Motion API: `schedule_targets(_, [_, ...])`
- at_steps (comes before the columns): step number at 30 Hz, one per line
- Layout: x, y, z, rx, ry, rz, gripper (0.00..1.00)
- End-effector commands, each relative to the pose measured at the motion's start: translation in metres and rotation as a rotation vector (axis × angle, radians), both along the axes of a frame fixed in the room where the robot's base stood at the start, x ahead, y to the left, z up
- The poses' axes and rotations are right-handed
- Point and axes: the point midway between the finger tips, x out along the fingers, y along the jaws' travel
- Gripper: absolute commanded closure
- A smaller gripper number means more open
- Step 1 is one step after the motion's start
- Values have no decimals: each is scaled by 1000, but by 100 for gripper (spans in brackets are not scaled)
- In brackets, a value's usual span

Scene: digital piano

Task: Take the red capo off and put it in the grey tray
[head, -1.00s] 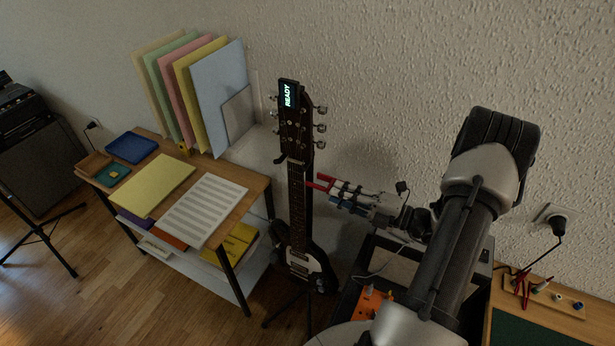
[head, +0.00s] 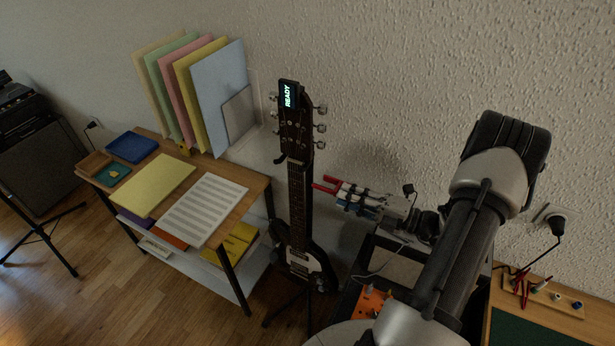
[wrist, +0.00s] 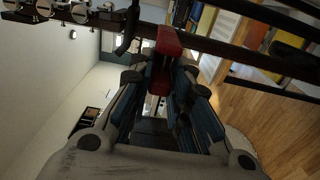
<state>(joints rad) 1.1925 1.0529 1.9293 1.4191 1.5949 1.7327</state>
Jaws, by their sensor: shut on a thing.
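The red capo (head: 327,186) is between the fingertips of my gripper (head: 338,192), to the right of the guitar neck (head: 297,200) in the head view, with a small gap between them. In the wrist view the capo (wrist: 168,45) sits between my blue-padded fingers (wrist: 163,80), with the neck (wrist: 215,45) crossing behind it. My gripper is shut on the capo. The guitar stands upright, its headstock display reading READY. A pale grey flat piece (head: 392,268) below my arm may be the grey tray; my arm partly covers that area and I cannot tell.
A wooden table (head: 255,190) at left holds a blue tray (head: 131,148), a green tray (head: 113,174), sheet music (head: 205,208) and upright coloured boards (head: 222,95). An orange box (head: 372,302) is below my arm. The textured wall is close behind the guitar.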

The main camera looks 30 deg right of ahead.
Motion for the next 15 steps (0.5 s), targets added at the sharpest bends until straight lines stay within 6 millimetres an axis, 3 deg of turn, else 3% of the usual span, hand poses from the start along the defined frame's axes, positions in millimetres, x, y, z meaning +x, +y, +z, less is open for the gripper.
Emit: schedule_targets(15, [-9,-5,0,1,-1,-1,100])
